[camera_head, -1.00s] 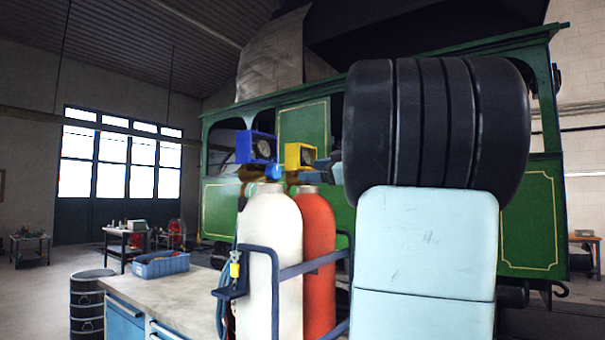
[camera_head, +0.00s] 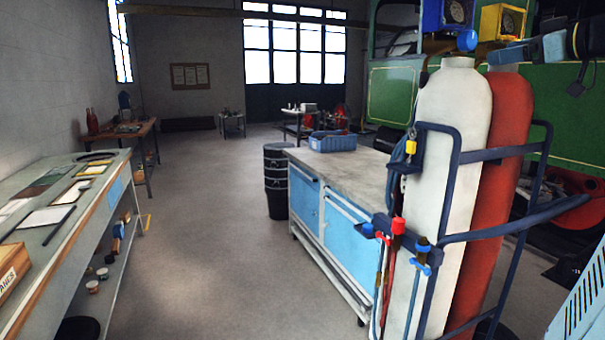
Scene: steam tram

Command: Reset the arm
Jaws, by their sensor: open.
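I cannot make out my gripper in this view. At the upper right edge a black and light blue jointed part (camera_head: 558,46) reaches left toward the yellow gauge box; it may belong to my arm. No jaws can be told on it. A light blue vented panel (camera_head: 583,305) is cut off at the lower right edge.
A white gas cylinder (camera_head: 447,180) and a red one (camera_head: 500,190) stand in a dark blue trolley at right. A workbench (camera_head: 370,172) with a blue bin (camera_head: 332,142) stands beside them, with a black drum (camera_head: 277,180). A long table (camera_head: 55,225) lines the left. Clear floor (camera_head: 210,210) lies between.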

